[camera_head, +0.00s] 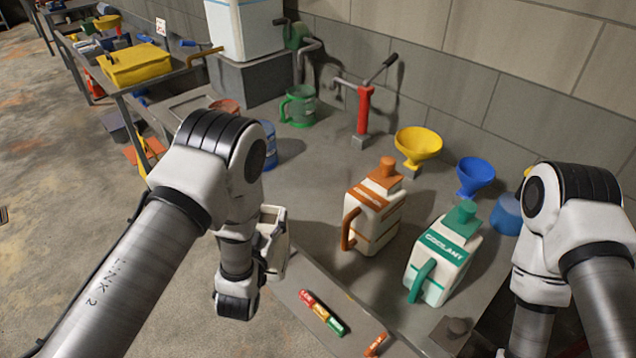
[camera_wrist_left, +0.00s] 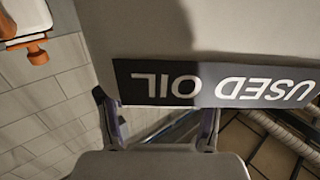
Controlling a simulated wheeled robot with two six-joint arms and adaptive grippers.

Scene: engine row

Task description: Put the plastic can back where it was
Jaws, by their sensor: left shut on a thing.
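A pale grey plastic can (camera_wrist_left: 200,35) with a dark "USED OIL" label fills the upper part of the left wrist view. My left gripper (camera_wrist_left: 158,118) is shut on it, with a finger on either side below the label. In the head view, a pale piece of the can (camera_head: 278,240) shows beside my left wrist, and the arm hides most of it. My right arm comes in at the right of the head view, and its gripper is out of frame.
On the bench stand an orange-capped can (camera_head: 374,212), a green-capped coolant can (camera_head: 442,258), a yellow funnel (camera_head: 418,142), a blue funnel (camera_head: 474,176), a red hand pump (camera_head: 364,110) and a green jug (camera_head: 298,106). Coloured sticks (camera_head: 322,314) lie near the front edge.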

